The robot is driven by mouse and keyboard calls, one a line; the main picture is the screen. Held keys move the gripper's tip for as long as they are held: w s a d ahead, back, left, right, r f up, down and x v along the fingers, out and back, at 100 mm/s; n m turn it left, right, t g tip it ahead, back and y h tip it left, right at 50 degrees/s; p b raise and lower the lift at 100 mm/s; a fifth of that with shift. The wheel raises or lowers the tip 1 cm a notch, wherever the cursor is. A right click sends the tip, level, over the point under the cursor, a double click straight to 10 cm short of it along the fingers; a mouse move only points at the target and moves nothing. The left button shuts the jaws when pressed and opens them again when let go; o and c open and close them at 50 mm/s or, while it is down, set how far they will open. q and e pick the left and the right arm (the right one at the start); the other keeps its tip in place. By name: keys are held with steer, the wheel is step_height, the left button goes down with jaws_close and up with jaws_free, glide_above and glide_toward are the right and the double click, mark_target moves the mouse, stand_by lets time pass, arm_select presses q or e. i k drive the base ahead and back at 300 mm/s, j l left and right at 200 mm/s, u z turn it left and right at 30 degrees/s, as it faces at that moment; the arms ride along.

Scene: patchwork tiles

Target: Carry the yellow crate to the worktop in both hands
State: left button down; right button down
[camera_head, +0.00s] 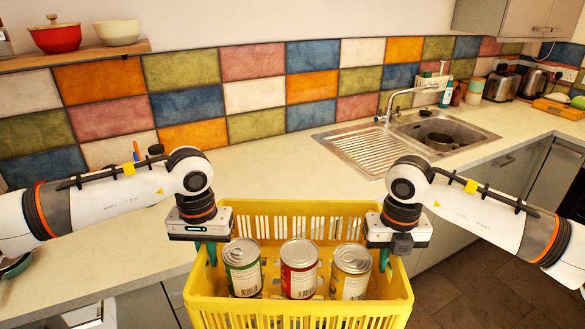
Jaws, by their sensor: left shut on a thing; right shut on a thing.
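The yellow crate (300,309) is upright at the bottom middle of the head view, in front of the worktop (270,163) and overlapping its front edge in the picture. Three cans stand in it: a green-labelled can (243,272), a red-labelled can (299,272) and a yellow-labelled can (350,275). My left gripper (212,252) is shut on the crate's left side wall. My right gripper (384,257) is shut on the crate's right side wall. The crate's underside is hidden, and I cannot tell whether it touches the worktop.
The worktop behind the crate is clear up to the tiled wall. A sink (440,132) with a pot in it and a tap (405,95) are at the back right.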

mark_target(258, 194)
steer(key=i+z, duration=0.4)
steer(key=i, duration=0.95)
steer(key=i+u, duration=0.2)
steer(key=u, duration=0.2)
steer(key=i+l+u, duration=0.15)
steer(key=u, duration=0.8)
steer(key=i+l, duration=0.05)
